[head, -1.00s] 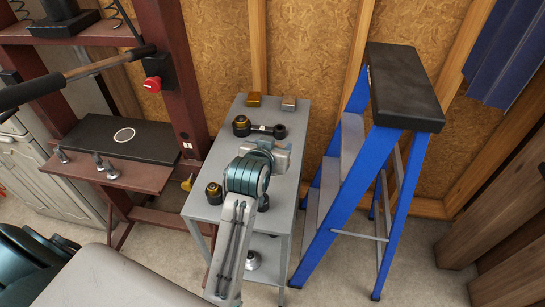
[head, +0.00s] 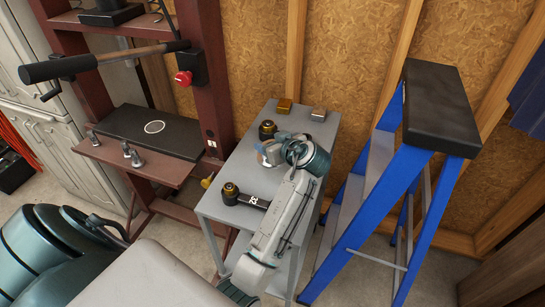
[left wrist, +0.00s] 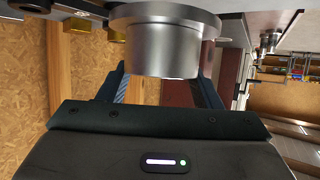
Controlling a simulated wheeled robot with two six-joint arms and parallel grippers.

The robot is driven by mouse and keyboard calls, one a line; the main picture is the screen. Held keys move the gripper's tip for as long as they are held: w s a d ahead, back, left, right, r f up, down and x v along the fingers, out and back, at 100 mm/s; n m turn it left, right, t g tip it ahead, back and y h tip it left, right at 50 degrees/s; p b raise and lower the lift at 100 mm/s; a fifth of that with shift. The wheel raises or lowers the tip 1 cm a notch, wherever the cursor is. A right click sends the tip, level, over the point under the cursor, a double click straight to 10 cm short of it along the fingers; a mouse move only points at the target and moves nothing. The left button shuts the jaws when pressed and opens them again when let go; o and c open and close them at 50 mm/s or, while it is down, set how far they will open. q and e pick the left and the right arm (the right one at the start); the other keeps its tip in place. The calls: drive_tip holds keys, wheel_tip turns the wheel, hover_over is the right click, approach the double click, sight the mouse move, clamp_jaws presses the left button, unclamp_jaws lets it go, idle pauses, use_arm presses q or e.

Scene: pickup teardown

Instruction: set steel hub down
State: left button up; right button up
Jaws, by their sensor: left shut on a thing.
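The steel hub (left wrist: 163,40) is a round, silvery, flanged part that fills the top middle of the left wrist view. My left gripper (left wrist: 162,90) is shut on it, with one dark finger on each side. In the head view my left gripper (head: 270,152) is over the middle of the grey cart's top (head: 244,165), and its wrist and forearm mostly hide the hub. I cannot tell whether the hub touches the cart top. My right gripper is not in view.
Black-and-gold parts stand on the cart: one at the back (head: 267,130) and one with a bar at the front left (head: 230,193). A gold block (head: 284,105) and a silver block (head: 319,114) are at its back. A blue stepladder (head: 376,195) stands right, a red press frame (head: 203,90) left.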

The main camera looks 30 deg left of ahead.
use_arm(q)
drive_tip(key=shift+f+p, duration=0.55)
drive_tip(key=shift+f, duration=2.15)
drive_tip(key=o, duration=1.3)
drive_tip(key=shift+f, duration=0.1)
drive_tip(key=o, duration=0.3)
